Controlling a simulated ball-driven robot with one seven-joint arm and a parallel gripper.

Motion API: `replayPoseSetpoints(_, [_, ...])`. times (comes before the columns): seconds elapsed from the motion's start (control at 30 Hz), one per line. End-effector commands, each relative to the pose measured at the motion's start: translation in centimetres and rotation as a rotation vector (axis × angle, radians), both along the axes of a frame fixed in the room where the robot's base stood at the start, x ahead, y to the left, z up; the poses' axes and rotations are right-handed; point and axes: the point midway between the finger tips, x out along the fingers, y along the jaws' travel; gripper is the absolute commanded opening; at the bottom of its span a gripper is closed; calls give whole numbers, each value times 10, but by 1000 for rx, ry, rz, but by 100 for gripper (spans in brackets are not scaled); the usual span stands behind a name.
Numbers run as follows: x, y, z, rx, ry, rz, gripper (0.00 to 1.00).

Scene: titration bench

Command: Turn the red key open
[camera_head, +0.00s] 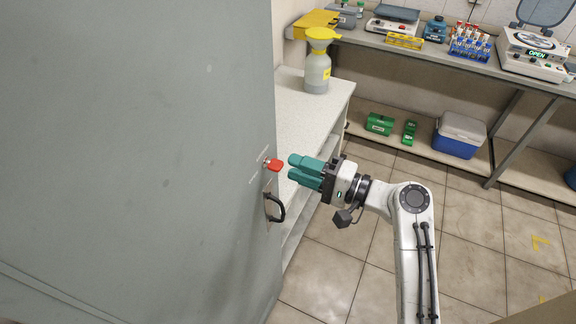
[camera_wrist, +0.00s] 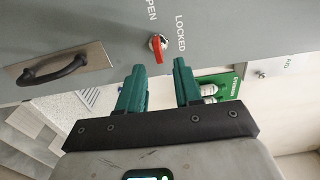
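The red key (camera_head: 273,164) sits in the lock on the grey cabinet door (camera_head: 150,130), above the black door handle (camera_head: 275,208). In the wrist view the red key (camera_wrist: 158,46) stands between the words OPEN and LOCKED, with its tab pointing down in the picture toward the gap between my fingers. My gripper (camera_head: 292,168) has teal fingers, faces the key from the right, and is a short way off it. In the wrist view my gripper (camera_wrist: 158,72) is open with nothing between its fingers, and the key lies just beyond the fingertips.
The handle (camera_wrist: 54,70) is left of the key in the wrist view. A white shelf unit (camera_head: 310,110) with a yellow-topped grey bottle (camera_head: 317,70) stands beside the cabinet. A bench (camera_head: 440,60) with lab gear is behind. The tiled floor right of the cabinet is clear.

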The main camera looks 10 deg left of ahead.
Motion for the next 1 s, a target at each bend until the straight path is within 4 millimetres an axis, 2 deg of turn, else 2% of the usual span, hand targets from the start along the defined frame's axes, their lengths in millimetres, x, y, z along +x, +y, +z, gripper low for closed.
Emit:
replayPoseSetpoints(0.03, [-3, -11, -4, 0, -1, -4, 34])
replayPoseSetpoints(0.2, [-14, -41, -3, 1, 0, -3, 34])
replayPoseSetpoints(0.4, [-22, -62, -1, 1, -1, -1, 34])
replayPoseSetpoints(1.0, [-24, -67, 0, 0, 0, 1, 34])
